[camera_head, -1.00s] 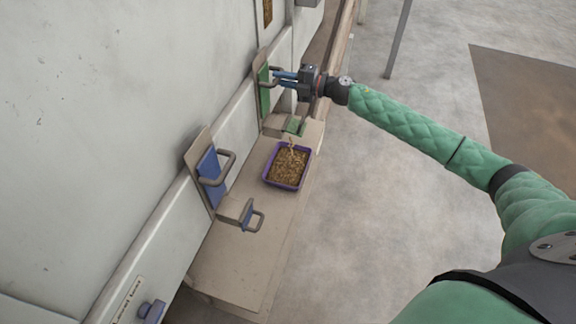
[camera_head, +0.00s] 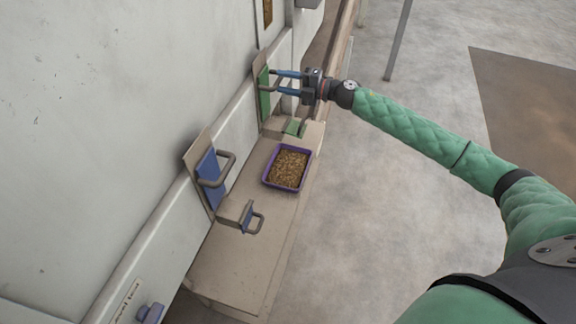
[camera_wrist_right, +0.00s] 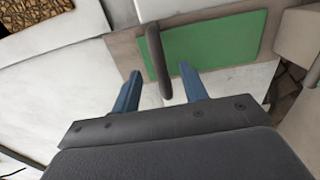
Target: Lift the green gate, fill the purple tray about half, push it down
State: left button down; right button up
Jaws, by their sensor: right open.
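The green gate (camera_head: 264,93) is a green plate with a grey bar handle (camera_wrist_right: 158,60), set in the machine's wall. In the right wrist view the green plate (camera_wrist_right: 200,42) fills the upper middle. My right gripper (camera_head: 276,81) is open at the gate, its two blue fingers on either side of the handle with gaps showing. The purple tray (camera_head: 265,181) sits on the beige shelf below the gate's spout and holds brown pellets spread across it. My left gripper is not in view.
A blue gate (camera_head: 208,178) with a grey handle is on the wall nearer to me, with a blue-marked spout (camera_head: 235,213) below it. The beige shelf (camera_head: 235,265) is bare in front of the tray. Open floor lies to the right.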

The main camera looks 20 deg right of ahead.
jog(key=b+v, duration=0.1)
jog(key=v, duration=0.4)
jog(key=shift+s+d, duration=0.2)
jog(key=shift+d, duration=0.05)
dwell(0.8)
